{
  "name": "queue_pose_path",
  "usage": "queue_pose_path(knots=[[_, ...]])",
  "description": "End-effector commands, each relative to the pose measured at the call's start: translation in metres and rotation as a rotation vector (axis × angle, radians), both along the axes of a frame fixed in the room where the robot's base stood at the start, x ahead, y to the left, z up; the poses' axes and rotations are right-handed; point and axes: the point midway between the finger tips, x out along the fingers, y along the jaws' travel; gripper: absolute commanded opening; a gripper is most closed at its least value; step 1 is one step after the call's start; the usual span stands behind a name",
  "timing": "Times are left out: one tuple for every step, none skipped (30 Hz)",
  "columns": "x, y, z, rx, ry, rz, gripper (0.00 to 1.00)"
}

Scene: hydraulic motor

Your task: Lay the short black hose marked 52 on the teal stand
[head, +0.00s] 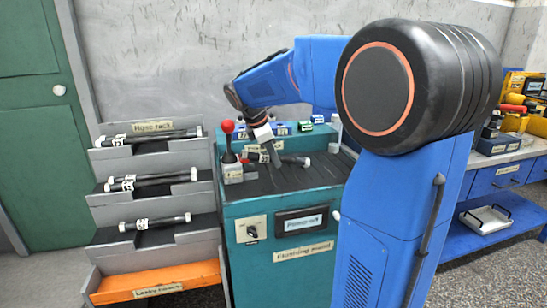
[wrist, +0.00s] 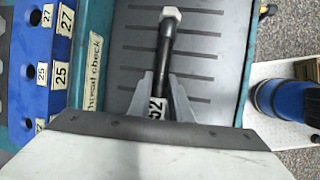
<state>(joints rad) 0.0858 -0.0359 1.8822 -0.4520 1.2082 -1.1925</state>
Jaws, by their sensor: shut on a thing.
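The short black hose (wrist: 166,62) has a white end fitting and a label reading 52. In the wrist view it lies between the two grey fingers of my gripper (wrist: 163,98), which are shut on it near the label. The teal stand (head: 280,232), labelled as a flushing stand, has a dark ribbed top (wrist: 203,52). In the head view my gripper (head: 271,154) is over this top, and part of the hose (head: 294,160) shows beside it. I cannot tell whether the hose touches the top. My gripper hides the hose's near end.
A grey hose rack (head: 206,202) with several black hoses stands left of the stand. A red-knobbed lever (head: 228,143) rises at the stand's left corner. A blue block with numbered labels (wrist: 30,68) borders the top. A blue cylinder (wrist: 283,101) is at right.

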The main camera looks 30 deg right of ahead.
Motion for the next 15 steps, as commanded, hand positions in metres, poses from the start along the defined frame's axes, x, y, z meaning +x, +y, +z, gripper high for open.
queue_pose_path(knots=[[-0.005, -0.001, -0.0097, 0.003, 0.025, -0.005, 0.0], [-0.005, -0.0011, -0.0097, 0.003, 0.025, -0.005, 0.0], [-0.005, -0.0012, -0.0096, 0.002, 0.025, -0.005, 0.0], [-0.0051, -0.0013, -0.0096, 0.002, 0.025, -0.005, 0.0], [-0.0051, -0.0014, -0.0096, 0.002, 0.025, -0.005, 0.0], [-0.0052, -0.0014, -0.0095, 0.002, 0.025, -0.005, 0.0], [-0.0053, -0.0015, -0.0095, 0.002, 0.025, -0.005, 0.0], [-0.0053, -0.0016, -0.0095, 0.002, 0.025, -0.005, 0.0], [-0.0053, -0.0017, -0.0094, 0.001, 0.025, -0.005, 0.0], [-0.0054, -0.0017, -0.0094, 0.001, 0.025, -0.005, 0.0], [-0.0054, -0.0018, -0.0095, 0.001, 0.025, -0.005, 0.0], [-0.0054, -0.0019, -0.0095, 0.001, 0.025, -0.006, 0.0], [-0.0054, -0.002, -0.0097, 0.001, 0.025, -0.006, 0.0], [-0.0054, -0.0021, -0.0099, 0.001, 0.025, -0.006, 0.0], [-0.0054, -0.0021, -0.0101, 0.0, 0.025, -0.006, 0.2]])
